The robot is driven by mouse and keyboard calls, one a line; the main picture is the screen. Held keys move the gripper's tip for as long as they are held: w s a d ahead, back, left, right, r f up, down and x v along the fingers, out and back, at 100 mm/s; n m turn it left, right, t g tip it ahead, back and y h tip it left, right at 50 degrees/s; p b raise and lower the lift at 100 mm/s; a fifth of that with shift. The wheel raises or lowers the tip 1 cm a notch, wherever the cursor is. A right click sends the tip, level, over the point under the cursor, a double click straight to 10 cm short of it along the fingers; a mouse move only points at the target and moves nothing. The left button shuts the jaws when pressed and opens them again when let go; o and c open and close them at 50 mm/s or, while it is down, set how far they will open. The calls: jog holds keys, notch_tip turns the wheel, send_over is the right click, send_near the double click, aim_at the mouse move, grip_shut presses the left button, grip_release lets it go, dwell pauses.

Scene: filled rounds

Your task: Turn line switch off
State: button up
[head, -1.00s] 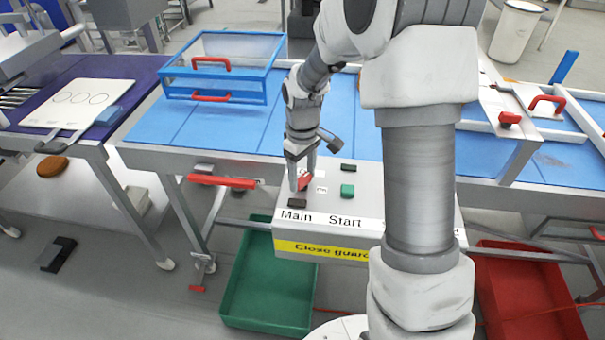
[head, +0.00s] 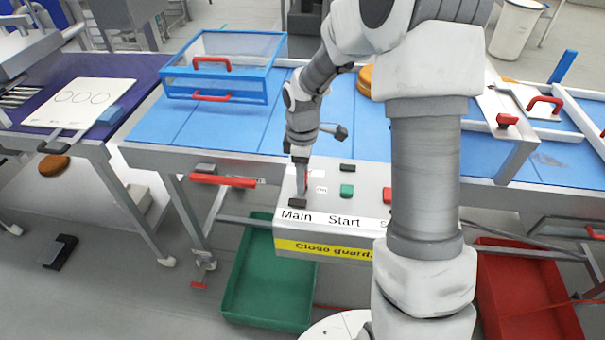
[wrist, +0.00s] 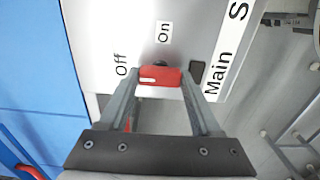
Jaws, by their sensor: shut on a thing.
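The line switch's red handle (wrist: 160,76) sits on the grey control panel (wrist: 95,25), beside the labels "On" (wrist: 165,32) and "Off" (wrist: 120,63). In the wrist view it lies closer to the "Main" lettering than the labels do. My gripper (wrist: 162,80) is shut on the handle, one finger at each end. In the head view my gripper (head: 300,185) points down at the left part of the panel (head: 330,210), above "Main", and mostly hides the handle.
A green button (head: 347,191) and a red button (head: 387,195) are on the panel, with a dark block (head: 297,202) by "Main". A blue-framed guard (head: 225,65) stands on the blue conveyor (head: 160,125). A green crate (head: 265,280) and a red crate (head: 525,290) are below.

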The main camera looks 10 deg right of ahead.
dwell(0.3)
jog(key=o, duration=1.4)
notch_tip(320, 180, up, 18)
jog(key=shift+f+p, duration=0.25)
jog(key=shift+p, duration=0.15)
jog(key=s+r+m+t, duration=0.2)
jog(key=s+m, duration=0.2)
jog(key=s, duration=0.3)
jog(key=s+r+m+t, duration=0.1)
jog(key=s+r+m, duration=0.1)
jog(key=s+m, duration=0.3)
jog(key=s+r+m+t, duration=0.2)
jog(key=s+m, duration=0.2)
jog(key=s, duration=0.6)
jog(key=shift+s+d+m+t, duration=0.1)
jog(key=shift+s+m+t, duration=0.15)
jog(key=shift+m+t, duration=0.05)
